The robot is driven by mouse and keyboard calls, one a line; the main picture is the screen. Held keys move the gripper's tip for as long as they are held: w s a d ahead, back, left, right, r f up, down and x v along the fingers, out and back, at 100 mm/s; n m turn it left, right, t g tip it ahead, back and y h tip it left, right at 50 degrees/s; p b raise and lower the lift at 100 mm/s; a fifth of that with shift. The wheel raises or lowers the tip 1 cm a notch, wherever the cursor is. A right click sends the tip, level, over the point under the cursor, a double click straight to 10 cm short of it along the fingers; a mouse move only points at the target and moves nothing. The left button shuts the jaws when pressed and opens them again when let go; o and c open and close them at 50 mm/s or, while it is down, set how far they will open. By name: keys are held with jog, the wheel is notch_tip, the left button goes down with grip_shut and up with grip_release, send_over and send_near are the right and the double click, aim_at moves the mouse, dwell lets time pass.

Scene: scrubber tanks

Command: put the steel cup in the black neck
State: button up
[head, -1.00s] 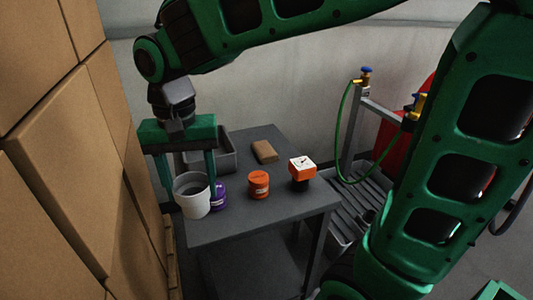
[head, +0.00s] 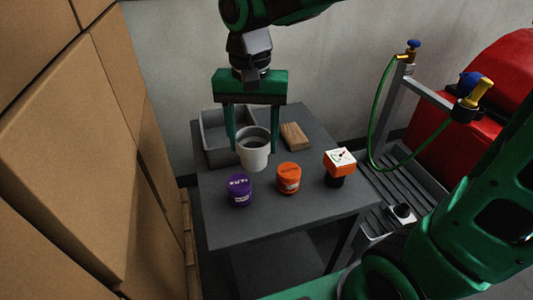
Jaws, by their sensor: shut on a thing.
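My gripper (head: 253,143) points down, shut on the steel cup (head: 254,159), a pale grey, open-topped cup held upright between the two fingers. It appears over the grey table, behind the purple and orange tubs; its height above the tabletop is hard to judge.
On the table (head: 225,228) stand a purple tub (head: 239,190), an orange tub (head: 289,178), an orange-and-white block on a black base (head: 338,164), a brown block (head: 295,136) and a grey bin (head: 213,150). A post with a green hose (head: 372,130) and a red tank (head: 480,90) are right. Boxes line the left.

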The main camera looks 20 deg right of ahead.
jog(key=shift+w+d+f, duration=1.35)
jog(key=shift+d+f, duration=0.05)
jog(key=shift+f, duration=0.45)
jog(key=shift+w+d+f, duration=1.35)
jog(key=shift+d+f, duration=0.1)
jog(key=shift+f, duration=0.35)
jog(key=shift+w+d+f, duration=1.35)
jog(key=shift+d+f, duration=0.05)
jog(key=shift+f, duration=0.45)
jog(key=o, duration=1.1)
jog(key=shift+f, duration=0.1)
notch_tip(320, 180, up, 12)
jog(key=shift+r, duration=0.15)
